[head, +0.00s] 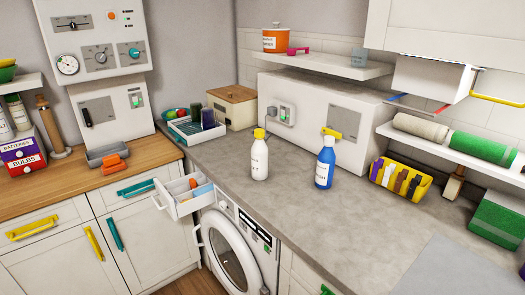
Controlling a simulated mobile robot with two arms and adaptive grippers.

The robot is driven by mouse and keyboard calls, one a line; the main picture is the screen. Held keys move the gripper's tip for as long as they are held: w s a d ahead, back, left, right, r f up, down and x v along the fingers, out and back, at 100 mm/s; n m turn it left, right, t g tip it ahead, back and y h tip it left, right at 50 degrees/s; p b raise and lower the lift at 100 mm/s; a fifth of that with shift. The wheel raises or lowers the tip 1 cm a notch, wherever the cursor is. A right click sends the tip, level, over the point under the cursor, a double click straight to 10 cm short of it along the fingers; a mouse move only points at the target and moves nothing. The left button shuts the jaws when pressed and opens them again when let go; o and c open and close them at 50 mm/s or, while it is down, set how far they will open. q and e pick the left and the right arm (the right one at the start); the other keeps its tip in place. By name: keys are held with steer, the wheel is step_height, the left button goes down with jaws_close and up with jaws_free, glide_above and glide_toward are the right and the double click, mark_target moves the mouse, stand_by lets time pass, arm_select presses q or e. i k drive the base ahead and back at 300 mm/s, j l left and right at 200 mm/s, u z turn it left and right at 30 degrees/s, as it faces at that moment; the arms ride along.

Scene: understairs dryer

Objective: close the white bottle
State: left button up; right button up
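The white bottle (260,162) stands upright on the grey worktop, near its front edge and above the dryer. It has dark print on its front and a yellow top (259,134). The top sits on the neck; at this size I cannot tell whether it is fully shut. Neither of my grippers is in view, and nothing touches the bottle.
A blue bottle (325,168) with a pale top stands to the right. Behind are a white box (345,110) and a tray (196,127). An open drawer (182,197) juts out left of the dryer (232,250). The worktop (290,215) before the bottles is clear.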

mark_target(259, 150)
steer(key=i+j+z, duration=0.3)
steer(key=i+j, duration=0.15)
steer(key=i+j+z, duration=0.3)
steer(key=j, duration=0.35)
steer(key=i, duration=0.1)
